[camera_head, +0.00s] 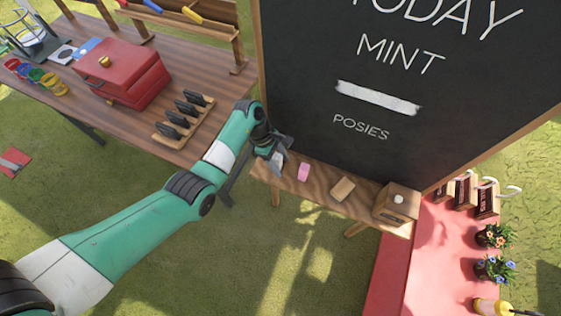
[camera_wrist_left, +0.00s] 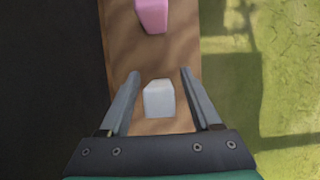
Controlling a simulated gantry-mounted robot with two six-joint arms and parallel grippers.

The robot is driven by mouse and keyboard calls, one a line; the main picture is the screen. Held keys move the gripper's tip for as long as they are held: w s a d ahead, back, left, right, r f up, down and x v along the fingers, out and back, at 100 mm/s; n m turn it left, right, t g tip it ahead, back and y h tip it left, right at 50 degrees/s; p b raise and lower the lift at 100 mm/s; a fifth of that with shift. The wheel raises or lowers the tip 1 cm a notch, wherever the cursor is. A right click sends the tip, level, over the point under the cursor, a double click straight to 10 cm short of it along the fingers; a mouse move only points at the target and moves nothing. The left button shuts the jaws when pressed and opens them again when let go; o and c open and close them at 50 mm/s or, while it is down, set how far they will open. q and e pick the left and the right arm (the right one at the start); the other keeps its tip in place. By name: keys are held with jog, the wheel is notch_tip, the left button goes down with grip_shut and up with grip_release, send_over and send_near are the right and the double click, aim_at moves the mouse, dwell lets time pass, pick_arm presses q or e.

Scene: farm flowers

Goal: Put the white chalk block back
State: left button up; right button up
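The white chalk block (camera_wrist_left: 159,99) sits on the wooden ledge (camera_head: 321,181) below the chalkboard. My left gripper (camera_head: 278,160) is over the left end of this ledge. In the left wrist view its two fingers (camera_wrist_left: 160,74) stand open on either side of the white block, with a gap on both sides. In the head view the gripper largely hides the block. A pink chalk block (camera_head: 303,172) lies on the ledge to the right of the gripper; it also shows in the left wrist view (camera_wrist_left: 152,14). My right gripper is not in view.
The chalkboard (camera_head: 420,60) rises behind the ledge, with a white smear between MINT and POSIES. A tan block (camera_head: 342,189) and a wooden box (camera_head: 396,203) are farther right on the ledge. A table with a red toolbox (camera_head: 124,75) stands at left.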

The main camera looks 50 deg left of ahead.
pick_arm(q)
jog(key=shift+r, duration=0.4)
jog(key=p+v, duration=0.4)
jog(key=v, duration=0.7)
jog(key=shift+a+r, duration=0.2)
jog(key=shift+a, duration=0.1)
jog(key=shift+d, duration=0.15)
